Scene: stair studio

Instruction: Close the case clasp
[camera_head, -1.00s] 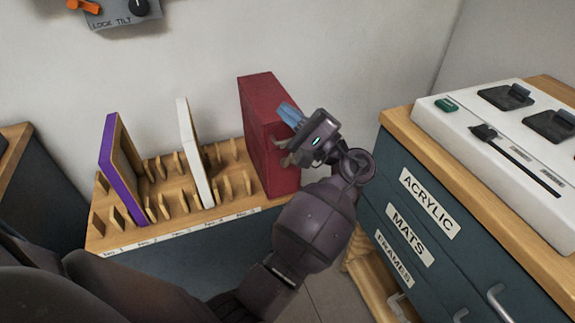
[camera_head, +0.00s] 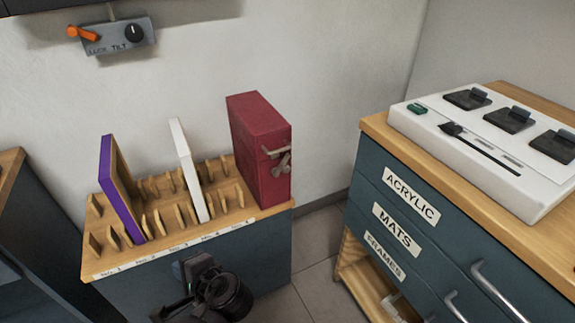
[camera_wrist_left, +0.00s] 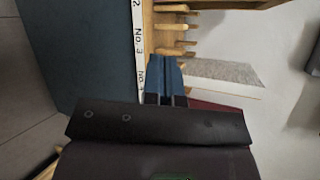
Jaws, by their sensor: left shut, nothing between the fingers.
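The dark red case (camera_head: 258,150) stands upright at the right end of the slotted wooden rack. Its metal clasp (camera_head: 279,157) is on the narrow front face. A metal piece sticks out there at an angle; whether it is latched is too small to tell. My left gripper (camera_head: 183,268) is low in front of the rack cabinet, left of and below the case, apart from the clasp. In the left wrist view its blue fingers (camera_wrist_left: 166,78) are together and empty. A dark red strip (camera_wrist_left: 215,105) of the case shows behind the gripper body. My right gripper is out of view.
The rack (camera_head: 165,245) also holds a purple-edged panel (camera_head: 120,190) and a white panel (camera_head: 190,170). A drawer cabinet (camera_head: 400,215) with a white control panel (camera_head: 480,150) stands right, across a floor gap. A tilt control box (camera_head: 118,37) is on the wall.

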